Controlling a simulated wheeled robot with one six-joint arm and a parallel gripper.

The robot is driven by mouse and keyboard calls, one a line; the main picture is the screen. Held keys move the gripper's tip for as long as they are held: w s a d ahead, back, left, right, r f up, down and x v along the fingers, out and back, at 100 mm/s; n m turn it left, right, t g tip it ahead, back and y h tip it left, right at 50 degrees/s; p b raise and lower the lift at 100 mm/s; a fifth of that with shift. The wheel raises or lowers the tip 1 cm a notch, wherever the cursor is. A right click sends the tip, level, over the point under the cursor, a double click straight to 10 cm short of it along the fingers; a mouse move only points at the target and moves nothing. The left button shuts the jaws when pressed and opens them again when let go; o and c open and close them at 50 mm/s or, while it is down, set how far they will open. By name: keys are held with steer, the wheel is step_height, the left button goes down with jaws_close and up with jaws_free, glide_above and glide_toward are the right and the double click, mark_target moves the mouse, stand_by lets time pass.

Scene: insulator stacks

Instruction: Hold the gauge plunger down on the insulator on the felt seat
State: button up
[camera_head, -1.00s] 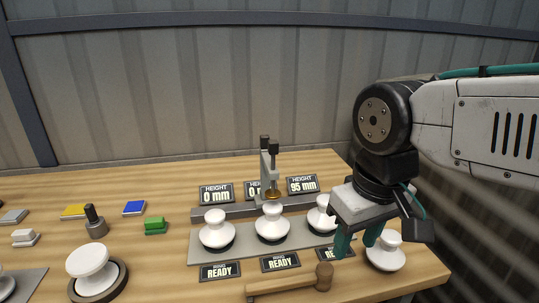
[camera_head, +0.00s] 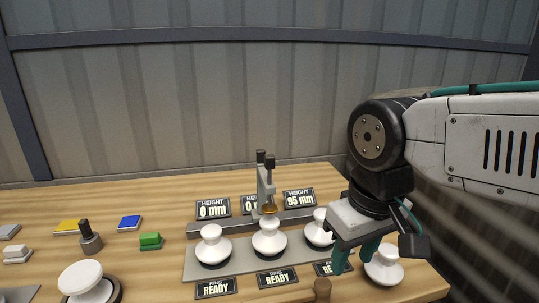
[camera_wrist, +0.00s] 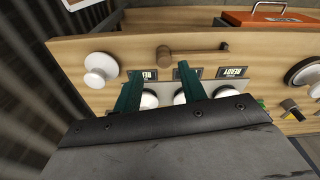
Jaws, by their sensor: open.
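Three white insulators stand in a row on a grey plate (camera_head: 192,268): left (camera_head: 212,247), middle (camera_head: 269,238) and right (camera_head: 319,232). A grey gauge stand (camera_head: 262,183) with dark knobs rises behind the middle one. Its brass plunger tip (camera_head: 269,209) shows just over the middle insulator's top; I cannot tell whether they touch. Another insulator (camera_head: 80,280) sits on a dark round base at lower left. I cannot tell which seat is felt. My gripper (camera_head: 355,262) is open and empty in front of the right insulator, which it partly hides. Its green fingers also show in the wrist view (camera_wrist: 158,80).
Height displays read 0 mm (camera_head: 212,209) and 95 mm (camera_head: 299,198); the middle one is partly hidden. READY signs (camera_head: 215,289) line the front. A loose insulator (camera_head: 384,266) stands right of my gripper. A wooden mallet (camera_wrist: 195,50) lies in front. Colored blocks (camera_head: 150,241) lie left.

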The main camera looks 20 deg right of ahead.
steer(key=c, duration=0.5)
steer(key=shift+w+f, duration=0.1)
steer(key=shift+f, duration=0.1)
jaws_close()
steer(key=w+a+r+m, duration=0.2)
steer(key=w+r+m, duration=0.8)
steer(key=w+r, duration=0.2)
steer(key=w+a+r+m+g, duration=0.1)
steer(key=w+a+r+m, duration=0.1)
steer(key=w+r+m, duration=0.8)
steer(key=shift+w+r, duration=0.9)
steer(key=shift+r, duration=0.7)
